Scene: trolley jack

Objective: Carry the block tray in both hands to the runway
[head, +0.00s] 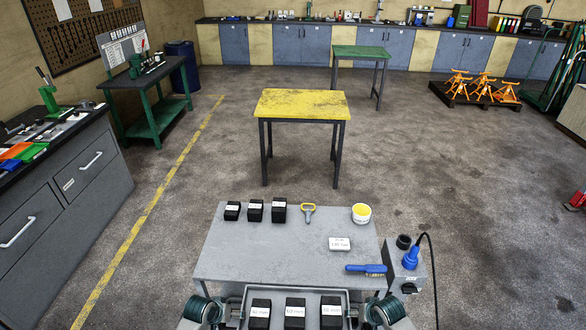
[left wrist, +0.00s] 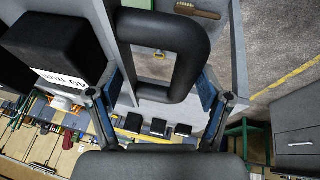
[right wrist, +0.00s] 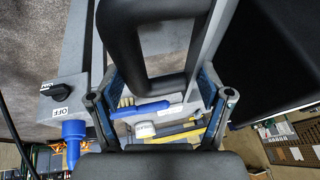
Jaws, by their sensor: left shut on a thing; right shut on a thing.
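The block tray (head: 277,312) is a grey tray at the bottom edge of the head view, in front of the grey table. It carries three black blocks (head: 295,312) in a row with white labels. My left gripper (head: 207,311) is at its left end, shut on a black loop handle (left wrist: 196,45) in the left wrist view. My right gripper (head: 383,311) is at its right end, shut on the other black handle (right wrist: 196,45) in the right wrist view. The near side of the tray is cut off. I cannot tell which surface is the runway.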

